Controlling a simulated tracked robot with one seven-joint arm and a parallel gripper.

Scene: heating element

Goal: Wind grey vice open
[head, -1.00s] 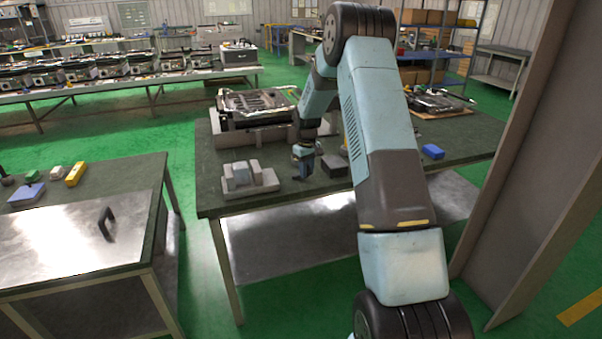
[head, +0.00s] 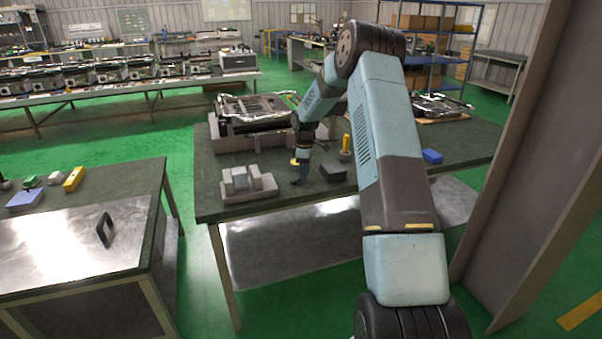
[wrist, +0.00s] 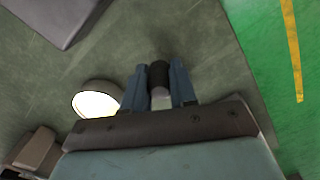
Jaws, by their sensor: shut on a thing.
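The grey vice (head: 249,186) stands near the left front of the green-topped bench, with several upright grey blocks on its base. My gripper (head: 299,180) is just right of it, low over the bench top. In the wrist view, my gripper's (wrist: 162,85) two blue fingers are shut on a dark cylindrical knob (wrist: 159,74) with a paler stem below it. Whether the knob joins the vice is hidden by my wrist.
A dark block (head: 333,171) lies right of my gripper; a yellow upright handle (head: 346,144) and a blue block (head: 432,156) are farther right. A round pale-topped item (wrist: 97,100) is close beside my fingers. A grey fixture (head: 250,125) stands behind. The bench's front edge is near.

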